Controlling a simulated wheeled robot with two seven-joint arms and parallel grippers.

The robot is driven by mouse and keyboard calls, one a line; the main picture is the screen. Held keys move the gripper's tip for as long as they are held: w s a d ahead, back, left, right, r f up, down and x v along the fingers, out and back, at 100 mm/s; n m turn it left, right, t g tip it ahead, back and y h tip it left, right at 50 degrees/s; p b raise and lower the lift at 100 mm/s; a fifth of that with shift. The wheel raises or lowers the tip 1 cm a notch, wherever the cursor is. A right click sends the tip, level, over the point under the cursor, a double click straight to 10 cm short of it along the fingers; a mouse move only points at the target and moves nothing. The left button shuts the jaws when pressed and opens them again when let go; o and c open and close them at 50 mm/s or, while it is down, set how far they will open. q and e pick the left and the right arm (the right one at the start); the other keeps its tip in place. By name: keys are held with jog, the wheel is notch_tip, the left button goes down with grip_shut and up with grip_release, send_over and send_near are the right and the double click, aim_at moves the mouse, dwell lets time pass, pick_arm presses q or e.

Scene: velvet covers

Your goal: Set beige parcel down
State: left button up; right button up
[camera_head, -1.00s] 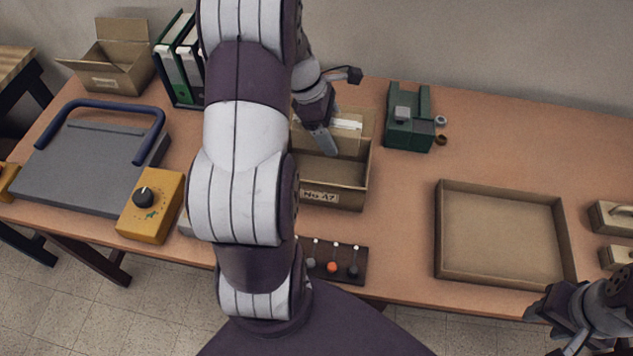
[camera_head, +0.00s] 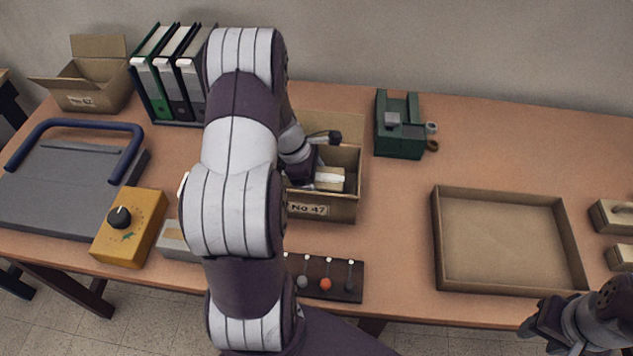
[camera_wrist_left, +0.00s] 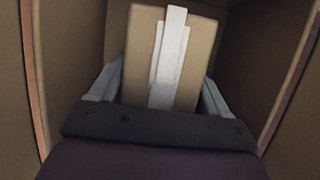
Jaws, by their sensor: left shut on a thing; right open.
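The beige parcel (camera_head: 330,178), a small box with a pale strip across it, is inside the open cardboard box marked "No 47" (camera_head: 326,207). In the left wrist view the parcel (camera_wrist_left: 198,62) sits between the two fingers of my left gripper (camera_wrist_left: 160,85), with box walls close on both sides. My left gripper is shut on the parcel; in the head view my own arm hides most of it. Whether the parcel touches the box floor I cannot tell. My right gripper (camera_head: 535,322) is open and empty at the lower right, by the table's front edge.
An empty shallow tray (camera_head: 437,240) lies at the right. A green device (camera_head: 398,130) stands behind, right of the box. Binders (camera_head: 165,75), another open carton (camera_head: 92,85), a yellow control box (camera_head: 130,228) and a knob panel (camera_head: 335,279) are around. Table between box and tray is clear.

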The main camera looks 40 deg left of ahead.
pick_arm(q)
jog(key=o, duration=1.4)
jog(key=shift+f, duration=0.1)
jog(key=shift+c, duration=0.2)
jog(key=shift+r, duration=0.3)
jog(key=p+v, duration=0.1)
jog(key=v, duration=1)
jog(key=shift+s+a+r, duration=0.1)
jog(key=shift+a+r, duration=0.1)
jog(key=shift+r, duration=0.1)
jog(key=shift+r, duration=0.1)
